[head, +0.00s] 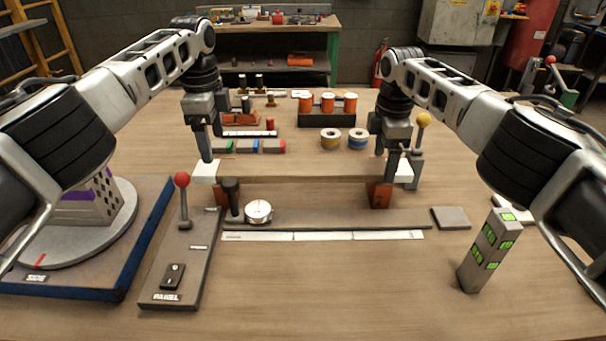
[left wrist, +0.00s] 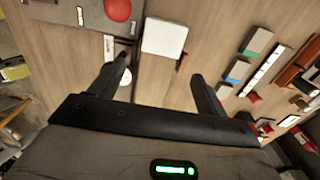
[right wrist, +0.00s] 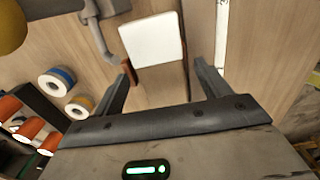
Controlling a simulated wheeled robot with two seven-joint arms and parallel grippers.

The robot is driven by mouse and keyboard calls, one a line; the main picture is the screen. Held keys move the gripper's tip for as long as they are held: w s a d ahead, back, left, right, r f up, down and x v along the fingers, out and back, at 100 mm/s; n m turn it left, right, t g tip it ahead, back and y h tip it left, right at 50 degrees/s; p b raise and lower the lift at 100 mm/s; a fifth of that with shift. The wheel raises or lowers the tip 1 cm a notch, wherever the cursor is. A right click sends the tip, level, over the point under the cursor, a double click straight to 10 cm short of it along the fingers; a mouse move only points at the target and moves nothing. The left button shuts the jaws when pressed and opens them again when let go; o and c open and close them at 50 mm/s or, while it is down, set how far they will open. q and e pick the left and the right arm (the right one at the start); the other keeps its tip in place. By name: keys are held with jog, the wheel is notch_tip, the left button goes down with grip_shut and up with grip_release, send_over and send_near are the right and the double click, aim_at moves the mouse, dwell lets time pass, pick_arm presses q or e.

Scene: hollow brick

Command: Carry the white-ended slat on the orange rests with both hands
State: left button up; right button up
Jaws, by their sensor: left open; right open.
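The slat (head: 300,170) is wood-coloured and lies level across the table, on the orange rests. Its left white end (head: 205,172) and right white end (head: 405,171) stick out past the left rest (head: 221,193) and right rest (head: 380,194). My left gripper (head: 208,155) is open at the left end; in the left wrist view that white end (left wrist: 164,38) lies just beyond the parted fingertips. My right gripper (head: 391,170) is open at the right end; in the right wrist view the white end (right wrist: 152,40) shows beyond its fingertips. Neither gripper holds anything.
A panel with a red-knobbed lever (head: 182,180) stands front left, beside a round dial (head: 258,212). A yellow-knobbed lever (head: 423,120) stands close to my right gripper. A grey post (head: 487,250) with green marks stands front right. Tape rolls (head: 345,139) and orange spools lie behind the slat.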

pick_arm(q)
notch_tip(320, 180, up, 2)
jog(key=shift+r, duration=0.1)
pick_arm(e)
jog(key=shift+r, duration=0.25)
pick_arm(q)
jog(key=shift+r, duration=0.15)
pick_arm(e)
notch_tip(320, 180, up, 7)
